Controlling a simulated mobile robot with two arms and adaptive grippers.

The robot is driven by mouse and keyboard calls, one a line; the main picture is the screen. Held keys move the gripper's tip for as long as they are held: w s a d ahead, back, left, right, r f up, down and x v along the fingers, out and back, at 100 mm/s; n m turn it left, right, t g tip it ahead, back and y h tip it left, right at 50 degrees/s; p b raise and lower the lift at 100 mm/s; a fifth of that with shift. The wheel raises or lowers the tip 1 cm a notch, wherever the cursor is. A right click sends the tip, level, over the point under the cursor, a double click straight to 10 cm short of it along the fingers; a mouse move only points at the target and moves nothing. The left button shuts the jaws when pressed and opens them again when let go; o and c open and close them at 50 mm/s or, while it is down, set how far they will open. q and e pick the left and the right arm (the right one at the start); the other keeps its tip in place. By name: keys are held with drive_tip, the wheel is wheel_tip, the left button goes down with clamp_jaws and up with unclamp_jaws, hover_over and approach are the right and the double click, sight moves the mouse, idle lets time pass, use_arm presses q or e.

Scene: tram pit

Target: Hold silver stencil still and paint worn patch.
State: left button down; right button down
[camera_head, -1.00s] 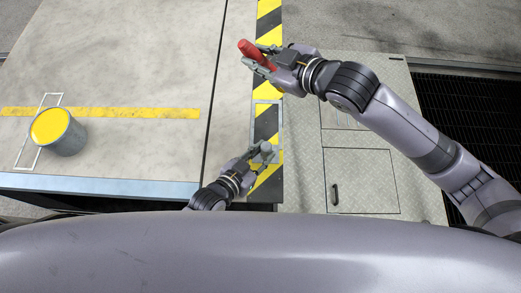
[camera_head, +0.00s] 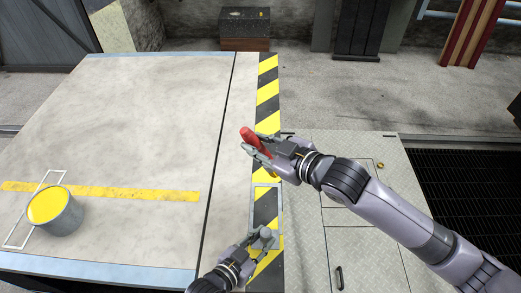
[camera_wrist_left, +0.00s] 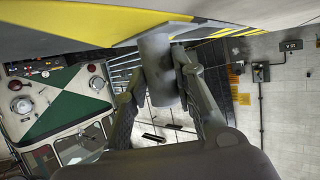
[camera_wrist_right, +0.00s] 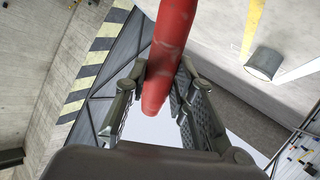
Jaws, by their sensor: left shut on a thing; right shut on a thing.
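The silver stencil (camera_head: 251,207) is a thin rectangular frame lying on the yellow-and-black striped strip. My left gripper (camera_head: 264,237) is at its near end, shut on a grey cylindrical knob, which fills the jaws in the left wrist view (camera_wrist_left: 158,72). My right gripper (camera_head: 256,149) is shut on a red stick-shaped tool (camera_head: 251,136), held beyond the stencil's far end. The tool is tilted and also shows in the right wrist view (camera_wrist_right: 172,45); I see no bristles. I cannot make out a worn patch clearly inside the frame.
An open pot of yellow paint (camera_head: 60,218) stands on the platform at the left, over a white rectangular frame (camera_head: 17,241). A yellow line (camera_head: 130,193) crosses the platform. A metal-plate cabinet (camera_head: 350,160) is at the right. Dark grating lies further right.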

drive_tip(key=w+d+f+m+t, duration=0.1)
drive_tip(key=f, duration=0.1)
drive_tip(key=w+f+m+t+y, duration=0.1)
drive_tip(key=f, duration=0.1)
drive_tip(key=w+d+f+m+t+y, duration=0.1)
drive_tip(key=f+m, duration=0.1)
drive_tip(key=shift+w+d+f, duration=0.3)
drive_tip(key=shift+d+f, duration=0.15)
drive_tip(key=shift+f, duration=0.25)
wheel_tip(320, 180, down, 5)
drive_tip(key=shift+f, duration=0.2)
drive_tip(key=c, duration=1.9)
unclamp_jaws()
drive_tip(key=shift+f, duration=0.1)
clamp_jaws()
